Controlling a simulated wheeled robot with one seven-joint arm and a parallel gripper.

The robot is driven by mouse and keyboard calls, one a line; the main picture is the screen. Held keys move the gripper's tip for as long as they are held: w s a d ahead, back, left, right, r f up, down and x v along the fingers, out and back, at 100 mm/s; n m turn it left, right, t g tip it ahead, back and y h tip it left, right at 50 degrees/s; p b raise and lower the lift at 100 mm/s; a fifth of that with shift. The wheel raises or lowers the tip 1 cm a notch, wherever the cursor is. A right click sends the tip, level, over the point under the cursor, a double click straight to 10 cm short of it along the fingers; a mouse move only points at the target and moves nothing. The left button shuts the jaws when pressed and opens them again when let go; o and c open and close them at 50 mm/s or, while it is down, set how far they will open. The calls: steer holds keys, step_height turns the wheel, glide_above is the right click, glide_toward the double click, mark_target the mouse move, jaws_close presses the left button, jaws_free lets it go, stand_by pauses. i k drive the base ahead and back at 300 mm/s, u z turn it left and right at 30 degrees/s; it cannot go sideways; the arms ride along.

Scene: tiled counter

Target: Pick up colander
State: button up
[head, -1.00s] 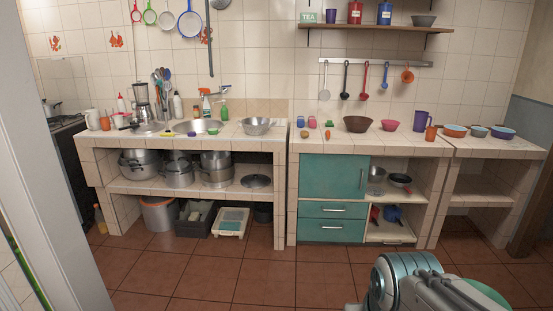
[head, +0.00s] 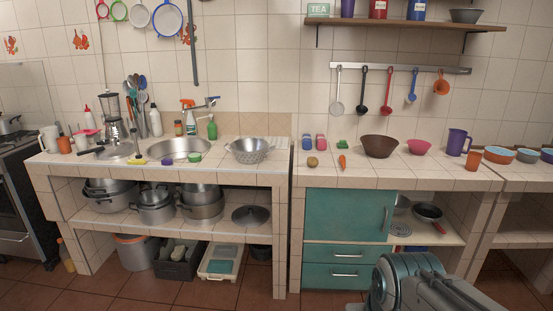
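The colander (head: 250,150) is a grey metal bowl with small holes. It stands upright on the tiled counter (head: 222,172), right of the sink and close to the right end of that counter section. My arm shows at the lower right of the head view, well in front of the counter and far from the colander. My gripper itself cannot be made out, so its opening is not visible.
The sink (head: 180,148) with a green item (head: 194,157) lies left of the colander. A brown bowl (head: 380,146), a potato (head: 312,162) and a carrot (head: 342,162) are on the right counter. Floor in front is clear.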

mark_target(248, 150)
steer(key=i, duration=1.1)
steer(key=u, duration=0.8)
steer(key=i, duration=1.95)
steer(key=z, duration=0.3)
